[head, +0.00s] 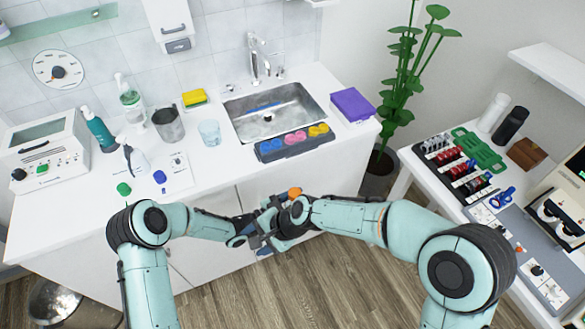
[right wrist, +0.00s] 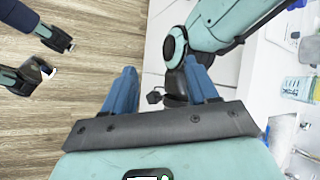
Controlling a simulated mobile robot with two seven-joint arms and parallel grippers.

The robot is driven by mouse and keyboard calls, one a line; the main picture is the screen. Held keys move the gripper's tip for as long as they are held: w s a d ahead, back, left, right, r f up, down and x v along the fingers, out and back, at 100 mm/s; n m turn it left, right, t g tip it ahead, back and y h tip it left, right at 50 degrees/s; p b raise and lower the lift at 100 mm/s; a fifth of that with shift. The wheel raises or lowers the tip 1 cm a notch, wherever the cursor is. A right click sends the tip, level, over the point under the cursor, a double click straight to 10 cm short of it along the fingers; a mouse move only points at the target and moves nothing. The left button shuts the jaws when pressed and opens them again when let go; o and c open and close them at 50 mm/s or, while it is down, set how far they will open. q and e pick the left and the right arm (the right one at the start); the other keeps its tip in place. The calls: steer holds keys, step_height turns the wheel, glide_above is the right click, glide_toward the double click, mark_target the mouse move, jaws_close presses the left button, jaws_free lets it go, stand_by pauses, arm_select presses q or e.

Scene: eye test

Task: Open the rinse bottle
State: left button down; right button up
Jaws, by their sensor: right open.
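Several bottles stand at the counter's left, and I cannot tell which is the rinse bottle. My left gripper (head: 246,230) and my right gripper (head: 268,232) are close together in front of the counter, away from these bottles. My right gripper (right wrist: 160,82) is open, with no object clearly between its blue fingers. The left fingers are hidden or too small to read. An orange round thing (head: 294,192) shows above the right wrist; what it belongs to is unclear.
A green cap (head: 124,189) and a blue cap (head: 160,177) are near the counter's front left. A metal beaker (head: 168,124), a glass (head: 209,132) and a sink (head: 300,101) are farther right. A loaded side table (head: 424,178) stands right, past a plant.

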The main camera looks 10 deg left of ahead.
steer(key=w+a+r+m, duration=0.2)
steer(key=w+r+m, duration=0.1)
steer(key=w+r, duration=0.15)
step_height(320, 180, up, 6)
steer(key=m+h, duration=0.7)
steer(key=m, duration=0.7)
glide_above(293, 192)
steer(key=shift+a, duration=0.3)
steer(key=shift+d+r+m+h, duration=0.2)
steer(key=shift+r+m+h, duration=0.15)
steer(key=shift+m, duration=0.35)
steer(key=shift+f, duration=3.8)
